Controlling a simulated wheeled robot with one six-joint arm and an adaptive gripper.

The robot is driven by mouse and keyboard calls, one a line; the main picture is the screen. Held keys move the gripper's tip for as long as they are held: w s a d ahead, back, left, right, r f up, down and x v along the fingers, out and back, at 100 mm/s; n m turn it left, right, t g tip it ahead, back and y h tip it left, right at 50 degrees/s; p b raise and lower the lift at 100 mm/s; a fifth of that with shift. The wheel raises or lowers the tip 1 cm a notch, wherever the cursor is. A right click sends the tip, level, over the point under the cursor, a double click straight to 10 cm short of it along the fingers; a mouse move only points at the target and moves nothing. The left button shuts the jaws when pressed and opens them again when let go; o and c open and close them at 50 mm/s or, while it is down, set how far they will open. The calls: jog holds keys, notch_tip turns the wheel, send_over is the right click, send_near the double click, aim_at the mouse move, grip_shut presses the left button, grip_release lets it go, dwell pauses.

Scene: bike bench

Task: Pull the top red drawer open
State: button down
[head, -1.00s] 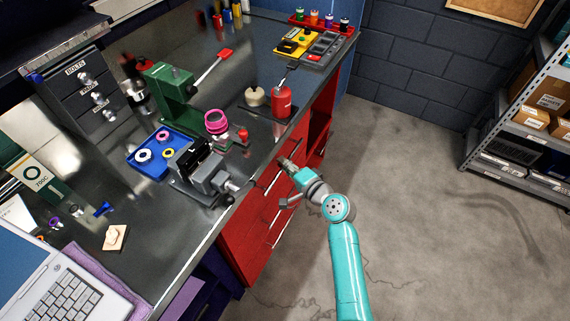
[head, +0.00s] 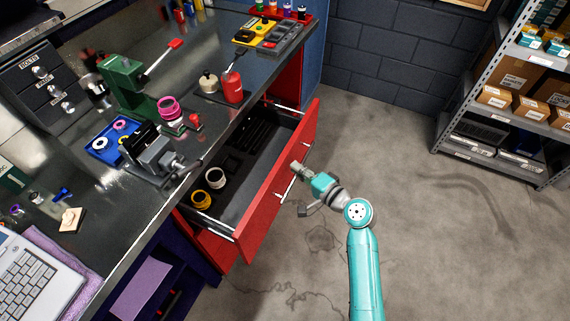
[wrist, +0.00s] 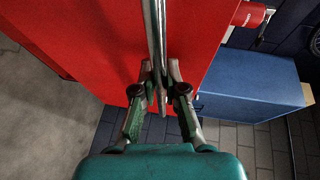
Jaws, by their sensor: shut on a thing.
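The top red drawer (head: 272,196) stands pulled well out from under the bench in the head view. Its dark inside shows yellow and white rings and black trays. Its front also fills much of the wrist view (wrist: 85,40). My gripper (head: 296,169) is at the drawer front, on its long bar handle (head: 288,188). In the wrist view the metal handle (wrist: 156,45) runs between the fingers of my gripper (wrist: 159,78), which are shut on it. Part of the handle is hidden behind the gripper in the head view.
The workbench (head: 120,228) carries a vise (head: 152,155), a green press (head: 122,85), a red bottle (head: 232,88) and a laptop (head: 45,275). Shelving with boxes (head: 515,105) stands at the right. The floor (head: 400,130) between is clear.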

jog(key=s+d, duration=0.5)
jog(key=d, duration=0.8)
jog(key=c, duration=1.2)
grip_release()
jog(key=shift+w, duration=0.1)
jog(key=shift+d, duration=0.1)
jog(key=v, duration=1.2)
jog(key=shift+r, duration=0.1)
